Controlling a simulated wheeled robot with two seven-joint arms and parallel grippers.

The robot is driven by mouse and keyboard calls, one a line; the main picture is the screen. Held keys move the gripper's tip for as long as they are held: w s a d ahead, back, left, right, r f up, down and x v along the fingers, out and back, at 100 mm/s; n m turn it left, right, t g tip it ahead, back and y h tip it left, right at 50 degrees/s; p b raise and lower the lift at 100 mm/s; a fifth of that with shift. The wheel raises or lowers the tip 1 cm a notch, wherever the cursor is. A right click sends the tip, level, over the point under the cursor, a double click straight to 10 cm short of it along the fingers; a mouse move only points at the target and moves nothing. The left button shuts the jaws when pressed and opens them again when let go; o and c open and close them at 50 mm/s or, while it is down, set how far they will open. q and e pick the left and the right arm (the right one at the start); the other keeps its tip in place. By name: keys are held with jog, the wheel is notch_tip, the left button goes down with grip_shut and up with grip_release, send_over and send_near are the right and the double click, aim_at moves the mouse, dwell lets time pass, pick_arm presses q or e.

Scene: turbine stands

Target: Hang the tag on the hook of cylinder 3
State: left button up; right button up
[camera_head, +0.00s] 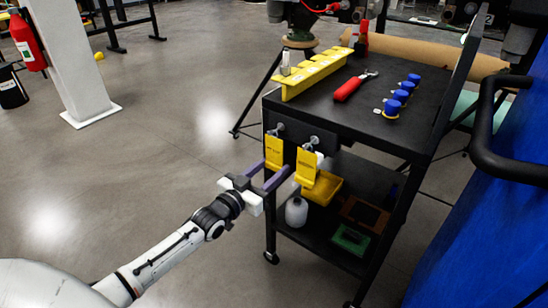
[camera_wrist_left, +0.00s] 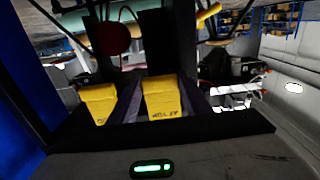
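Two yellow tags hang on hooks on the front of a black cart, a left one (camera_head: 273,151) and a right one (camera_head: 306,168). My left gripper (camera_head: 278,169) reaches up to the left tag with its two purple fingers apart, one on each side of it. In the left wrist view that tag (camera_wrist_left: 161,99) sits between the fingers, and the other tag (camera_wrist_left: 99,102) is to its left, outside them. I cannot tell whether the fingers touch it. Cylinder 3 and its hook cannot be made out. My right gripper is not in view.
The black cart (camera_head: 425,135) carries a yellow rack (camera_head: 308,75), a red-handled tool (camera_head: 349,88) and several blue padlocks (camera_head: 391,107). A yellow bin (camera_head: 326,187) and a white bottle (camera_head: 296,211) are on its lower shelf.

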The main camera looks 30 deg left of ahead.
pick_arm(q)
jog(key=c, duration=0.8)
jog(key=shift+s+a+p, duration=0.1)
jog(key=shift+s+p, duration=1.2)
jog(key=shift+s, duration=0.3)
jog(key=shift+s+p, duration=0.35)
jog(key=shift+s, duration=0.05)
jog(key=s+p, duration=0.1)
jog(key=s, duration=0.2)
jog(key=shift+a+p, duration=0.15)
jog(key=shift+p, duration=0.25)
